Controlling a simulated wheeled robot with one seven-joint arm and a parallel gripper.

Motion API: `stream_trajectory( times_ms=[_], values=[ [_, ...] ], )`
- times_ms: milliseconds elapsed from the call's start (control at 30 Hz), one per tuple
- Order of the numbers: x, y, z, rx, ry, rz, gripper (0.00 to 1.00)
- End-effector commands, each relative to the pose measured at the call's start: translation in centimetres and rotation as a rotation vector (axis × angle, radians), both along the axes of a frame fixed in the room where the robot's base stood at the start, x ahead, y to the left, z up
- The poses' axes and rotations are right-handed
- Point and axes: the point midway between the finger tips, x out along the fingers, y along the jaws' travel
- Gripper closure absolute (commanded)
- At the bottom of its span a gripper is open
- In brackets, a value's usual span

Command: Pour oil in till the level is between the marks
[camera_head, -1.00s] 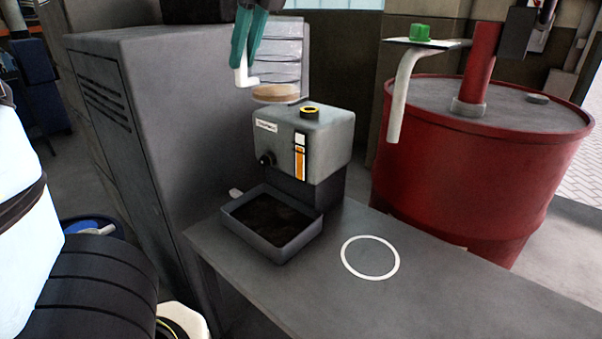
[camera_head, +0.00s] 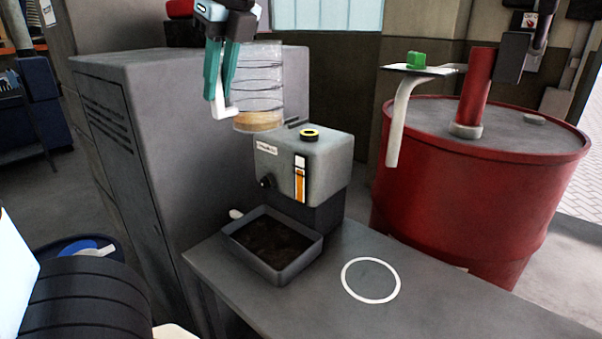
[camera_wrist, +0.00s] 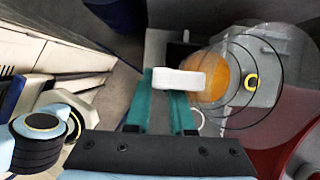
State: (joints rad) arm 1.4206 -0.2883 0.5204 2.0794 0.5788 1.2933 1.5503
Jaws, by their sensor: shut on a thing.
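My gripper (camera_head: 218,103) is shut on the white handle (camera_wrist: 178,79) of a clear jug (camera_head: 259,78). Orange oil (camera_head: 257,122) lies in the bottom of the jug, which looks about upright. The jug is in the air behind and left of the yellow-ringed filler opening (camera_head: 309,134) on top of a grey housing (camera_head: 327,158). The opening also shows in the wrist view (camera_wrist: 251,83), through or beside the jug. A sight gauge (camera_head: 299,181) on the housing's front shows orange below and white above. Its marks are too small to read. No oil stream shows.
A dark drip tray (camera_head: 290,276) stands below the housing on the grey bench (camera_head: 430,290), beside a white ring mark (camera_head: 345,279). A grey cabinet (camera_head: 160,150) stands left.

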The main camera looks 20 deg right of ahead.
Motion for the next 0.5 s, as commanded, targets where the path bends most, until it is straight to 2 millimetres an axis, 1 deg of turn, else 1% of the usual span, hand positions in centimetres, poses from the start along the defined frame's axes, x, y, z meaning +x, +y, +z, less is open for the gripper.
stream_trajectory(
  times_ms=[33, 133, 500],
  values=[
    [-0.2, 0.6, 1.0, -0.001, -0.001, 0.004, 1.00],
    [-0.7, 1.4, 1.2, -0.001, -0.002, 0.005, 1.00],
    [-1.4, 2.6, 1.5, -0.001, -0.003, 0.001, 1.00]
  ],
)
